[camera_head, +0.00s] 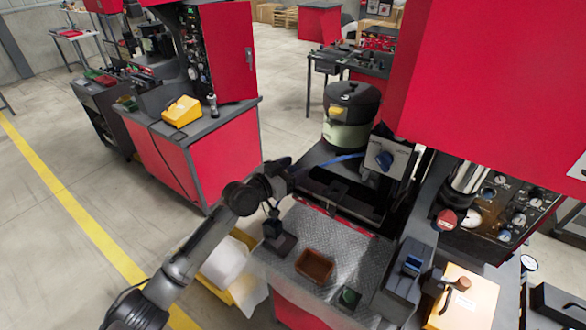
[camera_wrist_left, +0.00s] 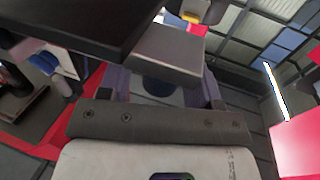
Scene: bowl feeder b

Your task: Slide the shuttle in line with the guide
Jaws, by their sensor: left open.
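The feeder station shows in the head view, with a dark bowl unit (camera_head: 350,105) above a dark recessed bed (camera_head: 345,191). A thin blue strip (camera_head: 343,159) crosses the back of the bed. I cannot tell which part is the shuttle or which is the guide. My left gripper (camera_head: 291,178) is at the bed's left edge, its fingers too small to make out there. In the left wrist view my left gripper (camera_wrist_left: 160,97) is open with nothing seen between its fingers. A grey block (camera_wrist_left: 166,57) is ahead of it, under a dark slab (camera_wrist_left: 75,27). My right gripper is not in view.
A metal worktop (camera_head: 336,246) in front of the bed holds a brown tray (camera_head: 314,265) and a green item (camera_head: 348,297). A red cabinet (camera_head: 490,80) overhangs on the right.

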